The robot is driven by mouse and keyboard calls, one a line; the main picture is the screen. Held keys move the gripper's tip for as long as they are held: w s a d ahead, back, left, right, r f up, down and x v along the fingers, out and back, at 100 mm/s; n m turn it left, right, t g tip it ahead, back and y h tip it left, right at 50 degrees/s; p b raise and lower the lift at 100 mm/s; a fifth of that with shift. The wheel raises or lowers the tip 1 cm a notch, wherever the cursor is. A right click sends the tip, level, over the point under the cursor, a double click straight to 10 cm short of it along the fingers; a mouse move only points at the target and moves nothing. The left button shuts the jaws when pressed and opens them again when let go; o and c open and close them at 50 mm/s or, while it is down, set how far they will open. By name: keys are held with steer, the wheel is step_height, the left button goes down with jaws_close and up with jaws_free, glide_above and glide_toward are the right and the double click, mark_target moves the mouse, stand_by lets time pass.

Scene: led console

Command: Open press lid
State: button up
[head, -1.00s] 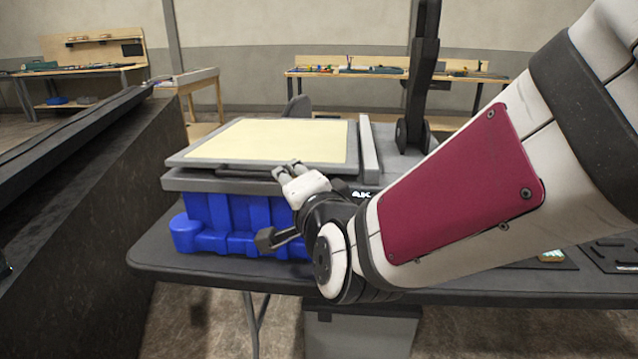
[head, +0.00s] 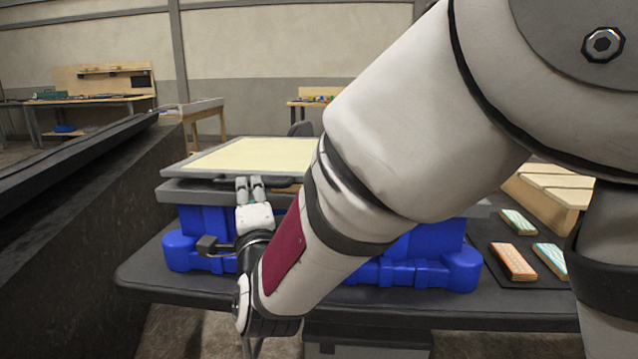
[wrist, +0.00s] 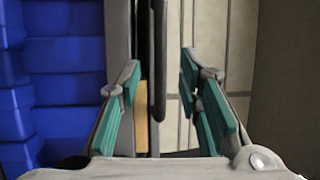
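The press stands on a dark table (head: 150,278). It has a blue base (head: 187,226), a grey slab and a flat grey lid with a cream top (head: 255,153). The lid lies about level, with a narrow gap below its front edge. My gripper (head: 250,182) is at the lid's front edge, pointing toward the press. In the wrist view, its teal-padded fingers (wrist: 160,75) are apart, and a dark handle bar (wrist: 158,35) runs between them without visible contact. My arm hides the right part of the lid and the front of the base.
Several coloured boards (head: 512,260) lie on a dark mat at the table's right, near a wooden rack (head: 550,195). A large dark sloping structure (head: 75,235) stands close on the left. Workbenches (head: 95,100) are far behind.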

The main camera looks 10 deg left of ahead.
mark_target(249, 185)
steer(key=x, duration=0.5)
steer(key=shift+w+a, duration=0.1)
steer(key=shift+w, duration=0.25)
steer(key=shift+c, duration=0.2)
jaws_close()
